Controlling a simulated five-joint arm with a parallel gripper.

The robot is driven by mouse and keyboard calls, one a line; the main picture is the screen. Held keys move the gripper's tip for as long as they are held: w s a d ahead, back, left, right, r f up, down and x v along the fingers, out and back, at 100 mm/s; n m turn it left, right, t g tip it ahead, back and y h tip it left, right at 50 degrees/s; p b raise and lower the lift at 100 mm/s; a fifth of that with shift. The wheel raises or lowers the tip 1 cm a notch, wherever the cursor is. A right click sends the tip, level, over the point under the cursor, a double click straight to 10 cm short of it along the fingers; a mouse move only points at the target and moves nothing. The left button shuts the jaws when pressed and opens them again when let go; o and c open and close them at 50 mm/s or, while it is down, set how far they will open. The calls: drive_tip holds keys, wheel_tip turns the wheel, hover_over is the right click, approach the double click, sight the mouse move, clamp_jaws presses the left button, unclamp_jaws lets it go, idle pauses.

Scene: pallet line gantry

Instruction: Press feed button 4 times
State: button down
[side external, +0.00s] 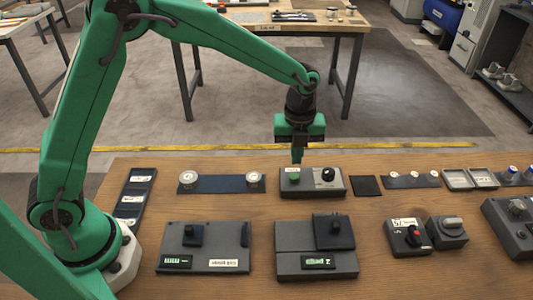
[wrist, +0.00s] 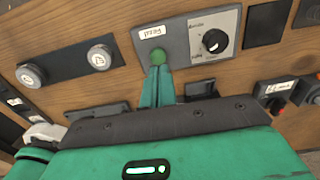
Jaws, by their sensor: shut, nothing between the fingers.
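The green feed button (side external: 295,177) sits on the left part of a grey control box (side external: 318,191), with a small white label beside it. My gripper (side external: 297,161) points down with its fingers shut and empty. In the side view the fingertips are just above the back edge of the box, with a small gap to the button. In the wrist view the shut green fingers (wrist: 158,72) end right beside the round green button (wrist: 158,55). Whether they touch it there I cannot tell. The label (wrist: 153,33) is upside down in the wrist view.
A black dial (side external: 328,175) shares the box, right of the button. A dark plate with two round silver knobs (side external: 221,184) lies to the left. Dark units with small displays (side external: 316,250) stand in front. A flat black pad (side external: 366,186) lies to the right.

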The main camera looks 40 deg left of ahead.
sight(294, 175)
wheel_tip(294, 175, up, 8)
drive_tip(key=shift+r, duration=0.25)
idle(3.0)
drive_tip(key=s+a+r+n+t, duration=0.3)
drive_tip(key=s+a+r+n, duration=0.6)
drive_tip(key=s+n, duration=0.25)
drive_tip(key=s+a+n+t, duration=0.1)
drive_tip(key=s+a+n, duration=0.2)
drive_tip(key=s+n, duration=0.3)
drive_tip(key=s+a+f+n+t, duration=0.1)
drive_tip(key=s+a+n, duration=0.2)
drive_tip(key=s+n, duration=0.3)
drive_tip(key=shift+s+a+f+n, duration=0.15)
drive_tip(key=shift+s+f+n, duration=0.2)
drive_tip(key=shift+n, duration=1.4)
drive_tip(key=shift+w+r, duration=0.1)
